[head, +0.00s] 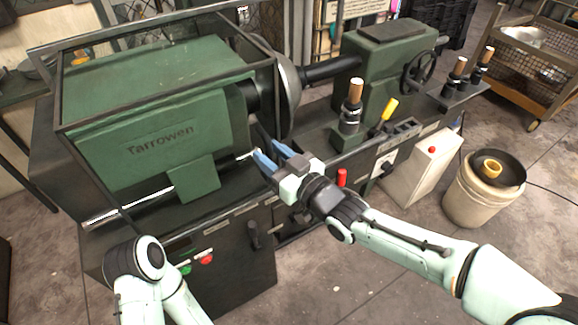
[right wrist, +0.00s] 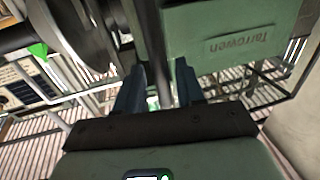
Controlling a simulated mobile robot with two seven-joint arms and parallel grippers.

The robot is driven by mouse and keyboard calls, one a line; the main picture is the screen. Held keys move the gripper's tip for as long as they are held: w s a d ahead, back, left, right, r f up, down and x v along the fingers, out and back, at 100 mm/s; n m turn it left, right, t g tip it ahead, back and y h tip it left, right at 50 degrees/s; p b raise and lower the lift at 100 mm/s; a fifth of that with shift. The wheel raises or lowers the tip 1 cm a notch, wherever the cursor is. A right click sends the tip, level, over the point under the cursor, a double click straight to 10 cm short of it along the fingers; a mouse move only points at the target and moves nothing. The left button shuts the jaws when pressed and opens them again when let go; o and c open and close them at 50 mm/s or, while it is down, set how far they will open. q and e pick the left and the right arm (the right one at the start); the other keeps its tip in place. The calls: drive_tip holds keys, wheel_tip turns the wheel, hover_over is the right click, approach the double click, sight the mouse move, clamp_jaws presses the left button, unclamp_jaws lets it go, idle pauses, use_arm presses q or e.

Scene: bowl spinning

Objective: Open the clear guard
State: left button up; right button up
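The clear guard (head: 61,98) is a dark-framed, see-through box over the green headstock marked "Tarrowen" (head: 160,150). It appears lowered around the headstock. A bright metal bar (head: 130,208) runs along its lower front. My right gripper (head: 271,150) is at the right end of this bar, by the guard's lower right corner. In the right wrist view its two blue-grey fingers (right wrist: 160,88) are apart, with a narrow upright bar (right wrist: 159,45) showing between or just beyond them; contact cannot be told. My left gripper is out of view.
The large round metal disc (head: 289,90) stands close behind my right gripper. Wood-handled tools (head: 354,100) and a yellow-handled tool (head: 388,112) stand along the lathe. A bucket with a dark pan (head: 484,180) and a cart are at right. The front floor is open.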

drive_tip(key=p+v, duration=0.1)
drive_tip(key=v, duration=1.1)
drive_tip(key=shift+s+d, duration=0.25)
drive_tip(key=s+d+f+m+g+h+p, duration=0.15)
drive_tip(key=d+f+m+h+p, duration=0.3)
drive_tip(key=f, duration=0.95)
drive_tip(key=d+f+m+g+h+p, duration=0.3)
drive_tip(key=f+m, duration=0.2)
drive_tip(key=f, duration=0.9)
drive_tip(key=s+d+f+m+g+h+p, duration=0.1)
drive_tip(key=s+f+g, duration=0.3)
drive_tip(key=s, duration=0.7)
drive_tip(key=s+d+f+m+g+h+p, duration=0.1)
drive_tip(key=s+f+m+g+p, duration=0.2)
drive_tip(key=s+f, duration=0.6)
drive_tip(key=shift+s+d+g, duration=0.4)
drive_tip(key=shift+s+g, duration=0.45)
drive_tip(key=shift+s, duration=0.05)
